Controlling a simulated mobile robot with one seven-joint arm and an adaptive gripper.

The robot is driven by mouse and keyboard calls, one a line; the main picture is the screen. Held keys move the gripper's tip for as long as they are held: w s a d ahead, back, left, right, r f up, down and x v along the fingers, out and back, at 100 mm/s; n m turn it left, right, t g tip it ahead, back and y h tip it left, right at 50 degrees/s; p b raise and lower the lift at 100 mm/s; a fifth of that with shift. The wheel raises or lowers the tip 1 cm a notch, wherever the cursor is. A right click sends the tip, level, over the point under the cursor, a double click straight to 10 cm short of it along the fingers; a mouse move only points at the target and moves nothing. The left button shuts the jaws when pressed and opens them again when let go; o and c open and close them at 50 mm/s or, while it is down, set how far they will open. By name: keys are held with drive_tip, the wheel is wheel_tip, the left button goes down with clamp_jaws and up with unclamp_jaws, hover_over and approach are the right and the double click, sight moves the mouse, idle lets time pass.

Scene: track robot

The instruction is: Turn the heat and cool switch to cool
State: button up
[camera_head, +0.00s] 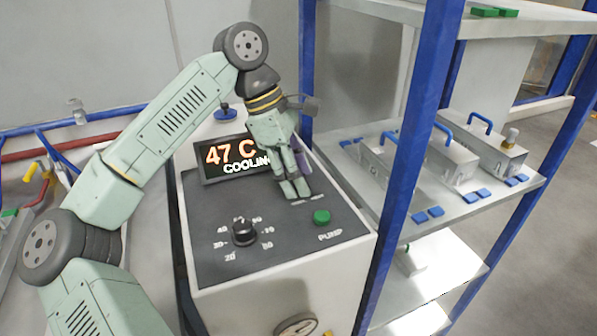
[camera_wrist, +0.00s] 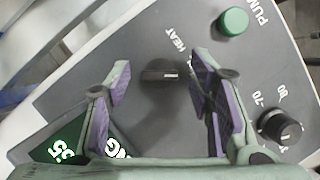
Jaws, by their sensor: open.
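The heat and cool switch (camera_wrist: 160,73) is a dark knob with a pale line on its face, in the wrist view. A HEAT label (camera_wrist: 174,40) shows beside it; a COOL label is not readable. My gripper (camera_wrist: 161,66) is open, with purple-padded fingers on either side of the knob and gaps to both sides. In the head view my gripper (camera_head: 295,190) points down at the panel and hides the switch. The display (camera_head: 233,158) reads 47 C and COOLING.
The panel (camera_head: 208,262) also bears a green PUMP button (camera_head: 321,217) and a temperature dial (camera_head: 244,232). A blue shelf post (camera_head: 409,160) and a shelf with metal boxes (camera_head: 455,160) stand close on the right. A gauge (camera_head: 297,325) is at the front.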

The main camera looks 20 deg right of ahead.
drive_tip(key=v, duration=1.2)
drive_tip(key=shift+s, duration=0.15)
